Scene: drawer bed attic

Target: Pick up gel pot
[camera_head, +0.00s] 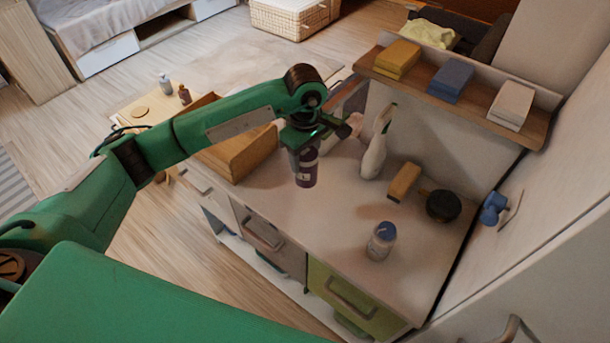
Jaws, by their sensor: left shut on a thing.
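My left gripper (304,138) is above the left part of the white counter (335,205). It is shut on a dark purple cylinder with a pale label (306,170), which hangs below the fingers, roughly upright. This may be the gel pot; I cannot read the label. The gripper hides its top. A small clear jar with a blue lid (381,241) stands near the front of the counter, and a black round pot (443,206) sits farther right. My right gripper is not in view.
A white spray bottle (374,158) and a tan brush-like block (404,182) are on the counter behind. A wooden box (240,155) stands at the left. A shelf (470,101) with folded cloths runs above the back. The counter's middle is clear.

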